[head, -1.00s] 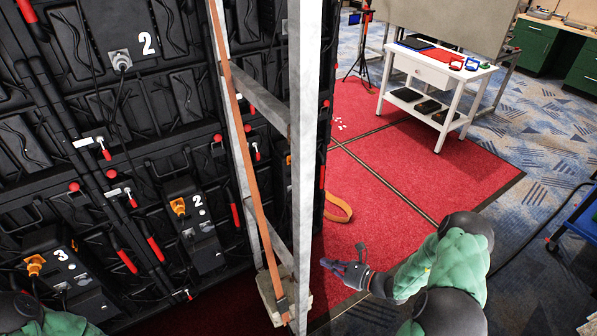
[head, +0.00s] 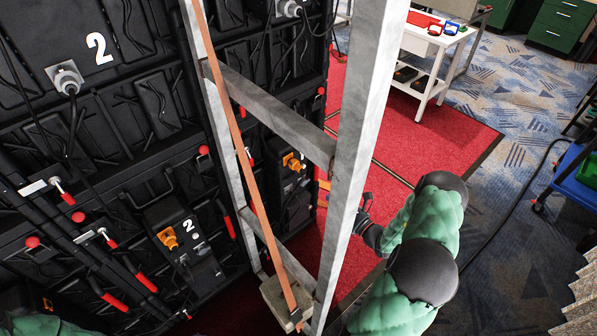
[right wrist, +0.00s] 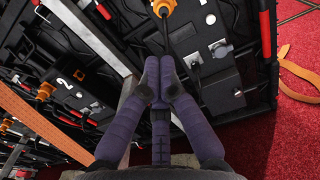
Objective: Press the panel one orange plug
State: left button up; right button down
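The panel one orange plug (head: 292,162) sits on a black box at the right of the video wall, behind the metal frame in the head view. In the right wrist view the orange plug (right wrist: 163,8) is at the top edge, beyond my fingertips, with a gap between. In the head view my right gripper (head: 364,202) is small, just right of the metal post, and partly hidden. Only a bit of my left arm shows at bottom left; its gripper is out of view.
A metal frame (head: 345,190) with an orange strap (head: 240,150) stands between the head camera and the wall. Panel two's orange plug (head: 168,238) is further left. A white table (head: 432,45) and a blue cart (head: 575,180) stand at right. The red carpet (head: 440,125) is mostly clear.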

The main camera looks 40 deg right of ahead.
aim_at(300, 172)
jog(key=shift+s, duration=0.15)
jog(key=w+b, duration=0.1)
jog(key=w, duration=0.3)
jog(key=w+b, duration=0.2)
jog(key=w, duration=0.3)
jog(key=w+a+b, duration=0.1)
jog(key=w, duration=0.4)
jog(key=shift+a, duration=0.1)
jog(key=shift+w+a, duration=0.1)
jog(key=shift+w, duration=0.95)
jog(key=shift+s+r, duration=0.1)
